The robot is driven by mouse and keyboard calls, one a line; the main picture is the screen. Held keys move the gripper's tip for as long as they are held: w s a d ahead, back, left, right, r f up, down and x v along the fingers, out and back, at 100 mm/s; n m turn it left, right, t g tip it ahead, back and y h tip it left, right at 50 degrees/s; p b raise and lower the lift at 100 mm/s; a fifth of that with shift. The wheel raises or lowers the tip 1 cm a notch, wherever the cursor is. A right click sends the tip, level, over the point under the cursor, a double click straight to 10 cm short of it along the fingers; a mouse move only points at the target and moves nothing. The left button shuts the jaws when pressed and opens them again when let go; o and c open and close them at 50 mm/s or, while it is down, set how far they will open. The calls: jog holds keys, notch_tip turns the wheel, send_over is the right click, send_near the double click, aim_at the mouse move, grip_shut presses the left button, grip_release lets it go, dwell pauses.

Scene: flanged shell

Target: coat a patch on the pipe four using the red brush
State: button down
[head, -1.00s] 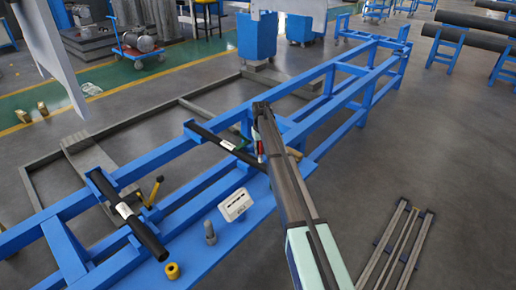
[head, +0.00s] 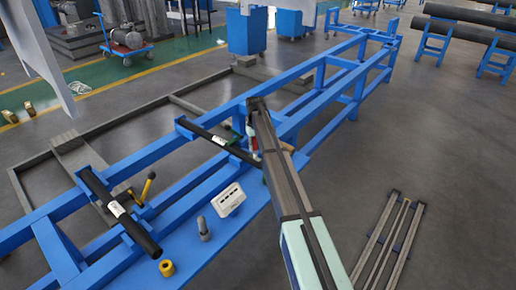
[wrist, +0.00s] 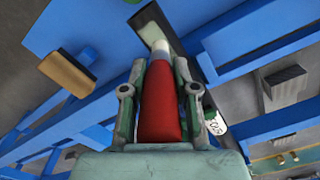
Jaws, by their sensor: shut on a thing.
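My gripper (wrist: 156,85) is shut on the red brush (wrist: 160,105), which lies between its fingers with its pale tip pointing away from the wrist. The tip is at the dark pipe (wrist: 192,72), near a pale grey area at the pipe's far end. I cannot tell whether tip and pipe touch. A white label (wrist: 214,124) on this pipe is too small to read surely. In the head view, my arm hides most of the brush and gripper, over the right part of the farther black pipe (head: 233,151). A second labelled black pipe (head: 136,228) lies at the left.
Both pipes lie across the blue frame (head: 150,153).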

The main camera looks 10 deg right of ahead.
jog(key=w+a, duration=0.2)
jog(key=w, duration=0.1)
jog(key=shift+w+a, duration=0.1)
jog(key=shift+a, duration=0.25)
notch_tip(320, 180, up, 8)
jog(key=p, duration=0.4)
dwell(0.7)
